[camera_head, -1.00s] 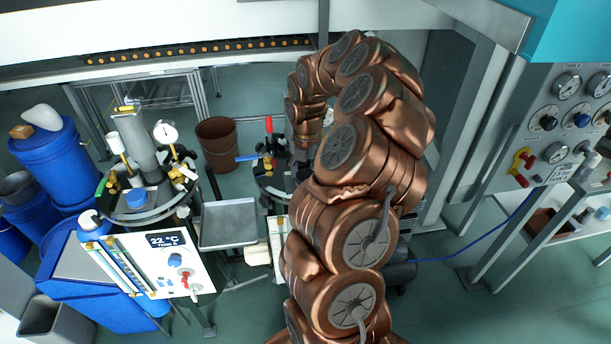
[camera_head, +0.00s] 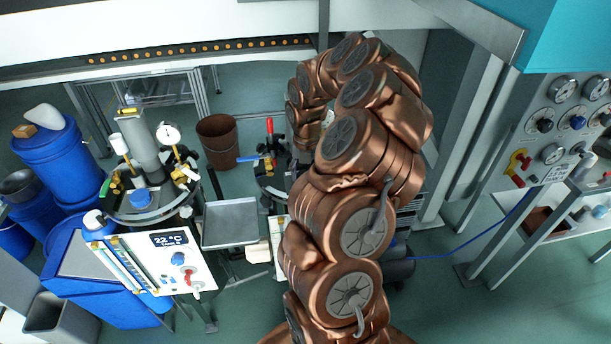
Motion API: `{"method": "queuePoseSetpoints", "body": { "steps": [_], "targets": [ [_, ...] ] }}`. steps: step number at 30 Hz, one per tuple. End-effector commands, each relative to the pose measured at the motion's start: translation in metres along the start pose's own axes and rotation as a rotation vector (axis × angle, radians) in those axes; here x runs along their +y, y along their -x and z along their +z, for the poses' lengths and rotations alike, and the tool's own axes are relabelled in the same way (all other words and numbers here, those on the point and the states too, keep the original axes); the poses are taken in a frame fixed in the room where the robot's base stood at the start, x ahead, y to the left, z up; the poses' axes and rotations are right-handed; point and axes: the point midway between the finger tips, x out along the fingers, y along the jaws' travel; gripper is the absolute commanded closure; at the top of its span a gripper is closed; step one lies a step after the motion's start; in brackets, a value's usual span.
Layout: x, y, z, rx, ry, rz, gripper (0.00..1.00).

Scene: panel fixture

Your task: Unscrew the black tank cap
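My copper-coloured arm reaches up and curls over, so its end points down at a second tank (camera_head: 268,183) in the middle of the view. My dark gripper (camera_head: 301,158) shows only in part at that end, low over or at the right side of this tank's top. The arm hides much of the gripper and the tank. I cannot make out the fingers or whether they touch anything. The black tank cap cannot be told apart here.
A red-handled valve (camera_head: 269,127) and a blue lever (camera_head: 250,161) stand beside the gripper. A grey tray (camera_head: 230,222) lies between the tanks. A brown bucket (camera_head: 218,142) stands behind. Blue drums (camera_head: 60,160) are at left, a gauge panel (camera_head: 560,125) at right.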

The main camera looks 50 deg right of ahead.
Motion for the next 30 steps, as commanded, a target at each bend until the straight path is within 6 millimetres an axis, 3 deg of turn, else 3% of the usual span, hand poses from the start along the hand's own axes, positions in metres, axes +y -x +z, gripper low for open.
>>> {"method": "queuePoseSetpoints", "body": {
  "steps": [13, 30],
  "targets": [
    [-0.0002, -0.0006, -0.001, 0.003, 0.027, -0.001, 0.81],
    [0.0002, 0.0008, -0.0004, 0.001, 0.268, 0.002, 0.81]
  ]
}}
